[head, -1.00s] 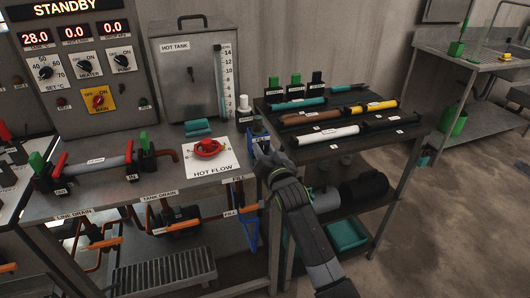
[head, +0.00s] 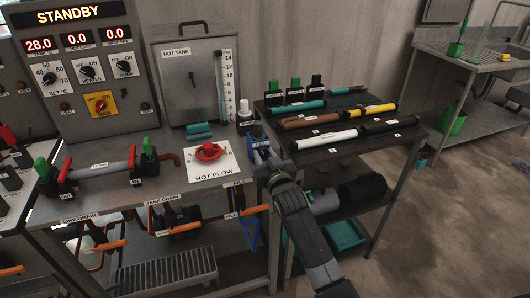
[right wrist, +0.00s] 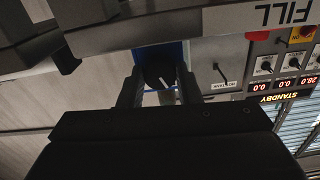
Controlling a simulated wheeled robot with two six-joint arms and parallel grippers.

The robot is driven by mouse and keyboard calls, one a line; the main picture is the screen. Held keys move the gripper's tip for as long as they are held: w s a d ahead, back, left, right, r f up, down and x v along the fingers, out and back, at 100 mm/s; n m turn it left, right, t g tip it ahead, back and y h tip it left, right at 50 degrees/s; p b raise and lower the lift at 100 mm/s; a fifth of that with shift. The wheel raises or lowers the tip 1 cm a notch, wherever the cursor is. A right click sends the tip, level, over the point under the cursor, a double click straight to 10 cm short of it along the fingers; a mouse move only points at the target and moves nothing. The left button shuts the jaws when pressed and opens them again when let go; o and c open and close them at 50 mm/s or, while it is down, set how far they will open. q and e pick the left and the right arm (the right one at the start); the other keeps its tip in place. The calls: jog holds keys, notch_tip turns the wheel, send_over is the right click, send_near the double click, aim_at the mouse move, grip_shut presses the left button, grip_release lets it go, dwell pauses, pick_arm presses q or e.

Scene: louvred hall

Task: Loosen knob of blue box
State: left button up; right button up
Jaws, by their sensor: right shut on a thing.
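The blue box (head: 257,137) stands at the right end of the metal bench, beside the hot flow plate. My right gripper (head: 263,158) is at its near side and hides its front in the head view. In the right wrist view the blue box (right wrist: 176,52) shows behind a round black knob (right wrist: 158,76) with a pale pointer line. The right gripper's fingers (right wrist: 159,88) lie on either side of this knob and are shut on it. My left gripper is in neither view.
A red valve wheel (head: 208,152) sits close by on the hot flow plate (head: 213,172). A white-topped bottle (head: 245,107) stands behind the box. A dark cart (head: 385,150) with several tubes is on the right. Open floor lies further right.

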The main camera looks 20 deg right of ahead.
jog(key=n+p, duration=0.2)
jog(key=n, duration=0.1)
jog(key=shift+r+n, duration=0.1)
jog(key=shift+n, duration=0.3)
jog(key=n+p, duration=0.2)
jog(key=n, duration=0.1)
jog(key=shift+n, duration=0.3)
jog(key=n+p, duration=0.1)
jog(key=n, duration=0.1)
jog(key=shift+n, duration=0.3)
jog(key=n+p, duration=0.1)
jog(key=n, duration=0.2)
jog(key=shift+n, duration=0.4)
jog(key=n+p, duration=0.1)
jog(key=n, duration=0.8)
jog(key=n+p, duration=0.1)
jog(key=n, duration=0.3)
jog(key=shift+n, duration=2.3)
